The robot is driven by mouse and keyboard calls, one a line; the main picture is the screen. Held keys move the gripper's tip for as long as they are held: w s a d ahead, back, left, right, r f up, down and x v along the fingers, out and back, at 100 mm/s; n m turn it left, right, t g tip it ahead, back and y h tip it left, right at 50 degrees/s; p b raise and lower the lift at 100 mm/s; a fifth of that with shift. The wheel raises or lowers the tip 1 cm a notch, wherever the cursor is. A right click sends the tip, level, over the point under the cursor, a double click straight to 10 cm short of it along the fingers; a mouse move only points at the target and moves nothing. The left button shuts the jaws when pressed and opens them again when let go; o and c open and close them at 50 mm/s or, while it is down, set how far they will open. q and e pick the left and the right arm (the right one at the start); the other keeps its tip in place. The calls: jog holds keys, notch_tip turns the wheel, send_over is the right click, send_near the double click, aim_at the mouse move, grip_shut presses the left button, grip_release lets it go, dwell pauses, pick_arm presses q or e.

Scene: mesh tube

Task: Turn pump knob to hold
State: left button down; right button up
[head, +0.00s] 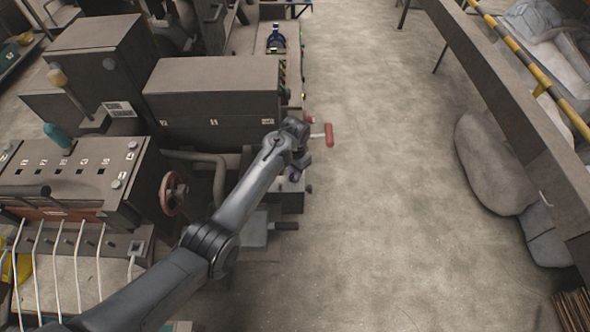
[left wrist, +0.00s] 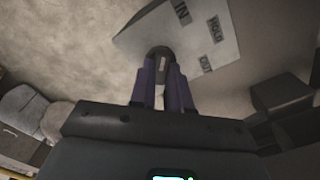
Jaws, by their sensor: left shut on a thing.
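The pump knob (left wrist: 158,54) is dark with a small pale mark and shows in the left wrist view. It stands on a light grey plate (left wrist: 205,55) lettered IN, HOLD and OUT. The HOLD label (left wrist: 214,28) lies to the right of the knob, between IN and OUT. My left gripper (left wrist: 162,82) has its two purple fingers closed on either side of the knob. In the head view my left gripper (head: 295,172) is at a low grey machine box, where my wrist hides the knob. I cannot tell which label the knob points to. My right gripper is not in view.
A red crank handle (head: 328,134) sticks out just beyond my left wrist. A large grey machine block (head: 215,90) and a red-rimmed handwheel (head: 172,192) stand to the left. The floor (head: 390,200) to the right is clear up to grey sacks (head: 492,165).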

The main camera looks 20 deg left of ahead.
pick_arm(q)
jog(key=shift+r+m+p, duration=0.2)
jog(key=shift+m+p, duration=0.85)
jog(key=shift+m, duration=0.15)
jog(key=shift+f+m+p, duration=0.1)
jog(key=shift+m+p, duration=0.35)
jog(key=shift+m, duration=0.45)
jog(key=m, duration=0.3)
jog(key=shift+s+f+p, duration=0.1)
jog(key=shift+p, duration=0.25)
jog(key=shift+d+m, duration=0.1)
jog(key=shift+m, duration=1)
jog(key=c, duration=1.1)
grip_release()
